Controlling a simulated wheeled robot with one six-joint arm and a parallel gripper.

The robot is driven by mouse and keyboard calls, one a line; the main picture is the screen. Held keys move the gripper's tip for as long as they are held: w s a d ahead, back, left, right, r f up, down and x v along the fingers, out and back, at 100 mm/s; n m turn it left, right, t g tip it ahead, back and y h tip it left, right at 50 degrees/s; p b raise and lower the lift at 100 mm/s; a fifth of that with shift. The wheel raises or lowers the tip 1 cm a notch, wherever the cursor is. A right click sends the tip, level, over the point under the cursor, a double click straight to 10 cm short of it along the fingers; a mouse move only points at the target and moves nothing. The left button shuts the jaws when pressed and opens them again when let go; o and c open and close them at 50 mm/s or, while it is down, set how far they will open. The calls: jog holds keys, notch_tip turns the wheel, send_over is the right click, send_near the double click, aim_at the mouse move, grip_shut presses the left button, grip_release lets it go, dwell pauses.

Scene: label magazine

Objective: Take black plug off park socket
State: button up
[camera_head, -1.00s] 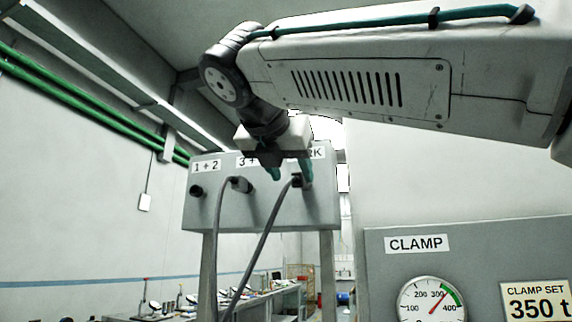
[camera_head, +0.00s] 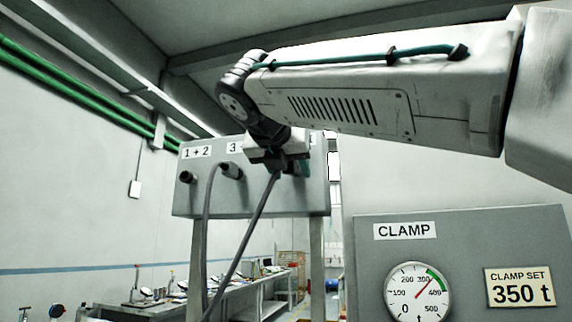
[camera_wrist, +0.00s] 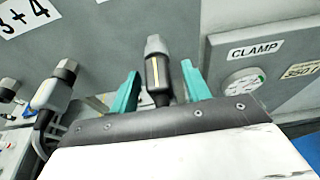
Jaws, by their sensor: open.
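The black plug (camera_wrist: 159,75), with a yellow stripe and a grey collar at its far end, sits at the panel in the wrist view. My gripper (camera_wrist: 160,70) is open, with one teal finger on each side of the plug and gaps visible. In the head view my gripper (camera_head: 280,162) is at the right part of the grey socket panel (camera_head: 250,205) and hides most of the plug and the park socket. The plug's dark cable (camera_head: 250,236) hangs down to the left.
A second plug (camera_head: 231,170) with its own cable sits at the 3+4 socket, also visible left of my gripper in the wrist view (camera_wrist: 55,90). The 1+2 socket (camera_head: 186,177) is empty. A clamp gauge panel (camera_head: 460,225) stands at the right.

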grip_shut()
jog(key=shift+s+a, duration=0.3)
jog(key=shift+s, duration=0.45)
jog(key=shift+s+a, duration=0.25)
jog(key=shift+s, duration=0.55)
jog(key=shift+s+a, duration=0.3)
jog(key=shift+s, duration=0.45)
